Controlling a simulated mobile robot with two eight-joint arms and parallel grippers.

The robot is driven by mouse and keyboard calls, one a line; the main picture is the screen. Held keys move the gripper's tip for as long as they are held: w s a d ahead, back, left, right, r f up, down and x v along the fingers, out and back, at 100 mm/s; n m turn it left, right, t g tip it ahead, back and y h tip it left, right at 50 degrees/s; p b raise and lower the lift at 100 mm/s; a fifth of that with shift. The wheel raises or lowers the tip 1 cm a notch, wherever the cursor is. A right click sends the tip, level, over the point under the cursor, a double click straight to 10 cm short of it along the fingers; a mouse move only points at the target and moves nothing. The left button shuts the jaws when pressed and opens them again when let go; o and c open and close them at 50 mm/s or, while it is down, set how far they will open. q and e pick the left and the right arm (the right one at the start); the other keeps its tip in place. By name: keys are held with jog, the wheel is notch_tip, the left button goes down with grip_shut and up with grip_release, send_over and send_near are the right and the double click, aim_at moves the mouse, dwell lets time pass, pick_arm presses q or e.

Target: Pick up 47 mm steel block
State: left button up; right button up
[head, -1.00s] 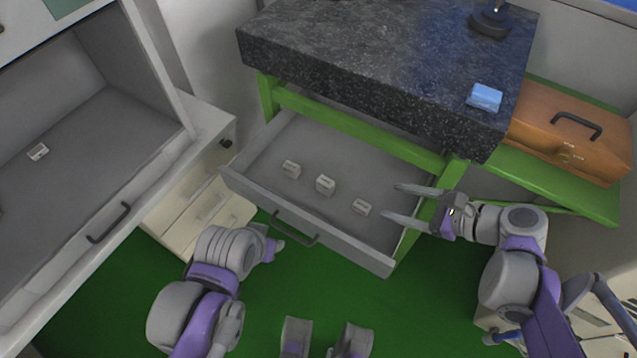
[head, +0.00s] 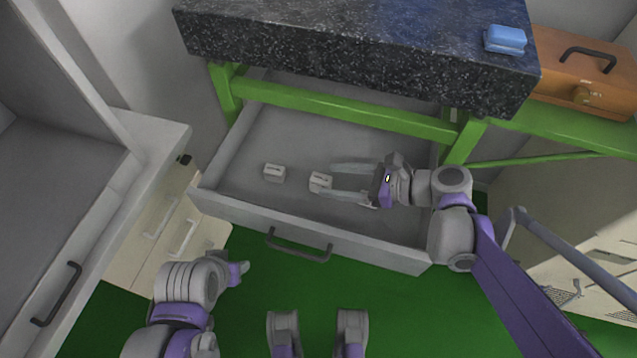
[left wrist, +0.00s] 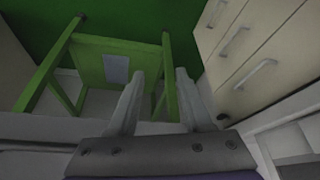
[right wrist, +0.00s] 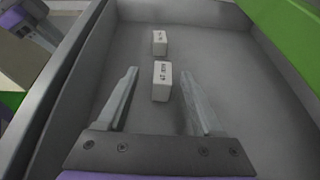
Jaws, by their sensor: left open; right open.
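Small pale grey blocks lie in the open grey drawer (head: 352,229). One block (head: 274,172) lies at the left. The middle block (head: 320,182) is by my right gripper (head: 336,180); its label seems to include 47 in the right wrist view (right wrist: 162,82) but is blurred. The farther block (right wrist: 159,42) is beyond it there. My right gripper is open and empty, its fingers pointing left, with the middle block between or just beyond the fingertips. A third block is mostly hidden under this gripper in the head view. My left gripper (head: 238,272) is open and empty outside the drawer.
The drawer walls surround the right gripper. A dark stone slab (head: 350,50) on a green frame (head: 340,118) overhangs the drawer's back. A blue object (head: 505,39) lies on the slab; an orange case (head: 580,75) stands at right. A grey cabinet stands at left.

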aim_at(311, 179)
jog(key=shift+x, duration=0.9)
jog(key=x, duration=0.2)
jog(key=b+x, duration=0.1)
jog(key=x, duration=0.1)
jog(key=shift+w+f, duration=0.2)
jog(key=shift+f, duration=0.2)
jog(key=shift+w+a+f+b, duration=0.2)
jog(key=shift+a+b, duration=0.1)
jog(key=shift+a, duration=0.1)
grip_shut()
jog(key=shift+r, duration=0.1)
